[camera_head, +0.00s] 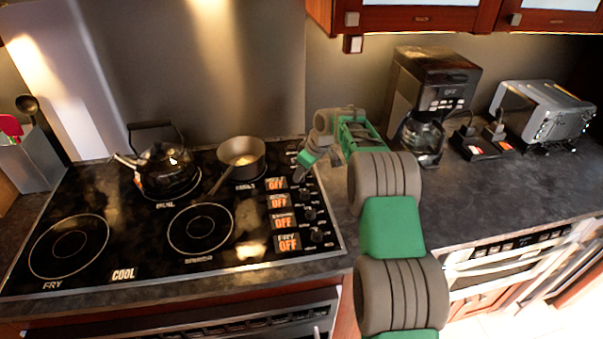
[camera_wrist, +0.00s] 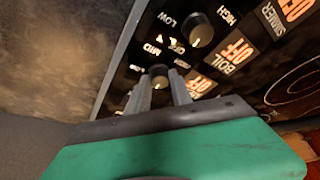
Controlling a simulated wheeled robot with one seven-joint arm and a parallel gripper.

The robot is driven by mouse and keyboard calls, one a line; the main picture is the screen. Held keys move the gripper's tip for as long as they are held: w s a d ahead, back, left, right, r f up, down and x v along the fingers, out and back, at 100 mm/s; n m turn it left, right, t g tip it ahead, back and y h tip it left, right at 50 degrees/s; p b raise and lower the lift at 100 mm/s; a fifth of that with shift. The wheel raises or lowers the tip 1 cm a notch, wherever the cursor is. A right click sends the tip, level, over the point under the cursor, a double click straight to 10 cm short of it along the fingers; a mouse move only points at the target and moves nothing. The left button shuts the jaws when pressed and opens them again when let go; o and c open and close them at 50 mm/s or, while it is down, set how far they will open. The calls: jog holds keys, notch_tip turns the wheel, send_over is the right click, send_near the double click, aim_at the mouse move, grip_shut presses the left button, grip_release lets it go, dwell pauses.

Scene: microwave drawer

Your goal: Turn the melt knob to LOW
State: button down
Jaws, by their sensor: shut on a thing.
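The melt knob (camera_wrist: 158,73) is a small dark round knob at the far end of the stove's control column. In the wrist view it sits between my fingertips, and the fingers hide part of it. My gripper (camera_head: 305,170) reaches down over the stove's right edge; its fingers (camera_wrist: 162,90) are shut on the knob. The knob's pointer is hard to make out. The melt display (camera_head: 275,183) reads OFF in orange; it also shows beside my right finger in the wrist view (camera_wrist: 200,85).
The boil knob (camera_wrist: 200,29) is close beside my fingers, with its display (camera_wrist: 236,52) reading OFF. A saucepan (camera_head: 241,158) stands on the back right burner, left of my gripper. A kettle (camera_head: 165,168) stands back left. A coffee maker (camera_head: 435,85) stands right of my arm.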

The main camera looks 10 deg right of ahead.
jog(key=m+b, duration=0.1)
jog(key=b, duration=0.1)
jog(key=m+h+b, duration=0.1)
jog(key=m+b, duration=0.1)
jog(key=shift+a+f+t, duration=0.15)
jog(key=shift+f+t, duration=0.05)
jog(key=shift+t, duration=0.2)
jog(key=m+h+b, duration=0.1)
jog(key=m, duration=0.2)
jog(key=shift+s+b, duration=0.1)
jog(key=shift+b, duration=0.25)
jog(key=m, duration=0.2)
jog(key=m+h+b, duration=0.1)
jog(key=shift+a+r+m+t+h, duration=0.15)
jog(key=shift+m+t+h, duration=0.15)
jog(key=shift+m, duration=0.1)
jog(key=shift+r+m+h, duration=0.1)
jog(key=shift+m+h, duration=0.6)
jog(key=shift+m, duration=1.2)
jog(key=c, duration=1.1)
grip_release()
jog(key=shift+c, duration=0.2)
